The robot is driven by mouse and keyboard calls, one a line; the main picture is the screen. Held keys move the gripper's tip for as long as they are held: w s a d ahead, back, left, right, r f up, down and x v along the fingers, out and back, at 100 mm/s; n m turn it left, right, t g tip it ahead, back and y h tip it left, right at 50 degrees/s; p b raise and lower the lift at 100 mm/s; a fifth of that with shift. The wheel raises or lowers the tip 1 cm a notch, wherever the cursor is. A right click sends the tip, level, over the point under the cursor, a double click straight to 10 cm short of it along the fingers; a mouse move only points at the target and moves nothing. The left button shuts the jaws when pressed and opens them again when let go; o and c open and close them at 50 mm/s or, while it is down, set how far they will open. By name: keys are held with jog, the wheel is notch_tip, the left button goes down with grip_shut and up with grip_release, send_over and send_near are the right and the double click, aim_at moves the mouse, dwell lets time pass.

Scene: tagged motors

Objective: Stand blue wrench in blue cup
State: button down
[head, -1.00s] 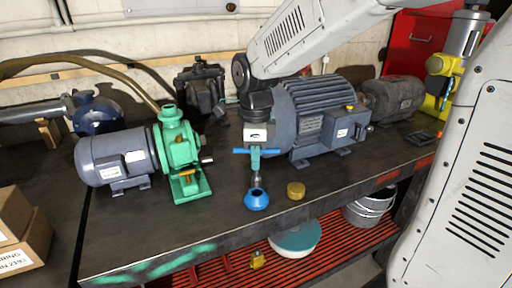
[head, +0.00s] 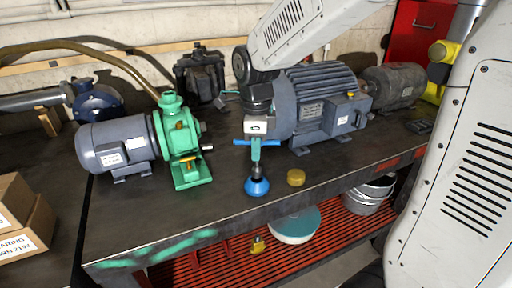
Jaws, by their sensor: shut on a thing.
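My gripper (head: 256,157) hangs from the arm over the front of the bench, left of the large grey motor. Its teal fingers are shut on the blue wrench (head: 257,170), whose thin, dark grey shaft shows below them, roughly upright. The fingers hide its upper part. The blue cup (head: 257,188) stands on the bench straight below, near the front edge. The wrench's lower end meets the cup's mouth in the picture. I cannot tell whether it is inside the mouth or just above it.
A small brass-coloured cylinder (head: 296,178) stands just right of the cup. The large grey motor (head: 320,105) is behind to the right, a green pump (head: 182,150) to the left. The bench (head: 222,200) is bare between pump and cup.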

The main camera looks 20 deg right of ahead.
aim_at(256, 167)
jog(key=shift+f, duration=1.9)
jog(key=c, duration=1.3)
grip_release()
jog(key=shift+r, duration=3.05)
notch_tip(256, 167, up, 8)
jog(key=shift+f, duration=0.1)
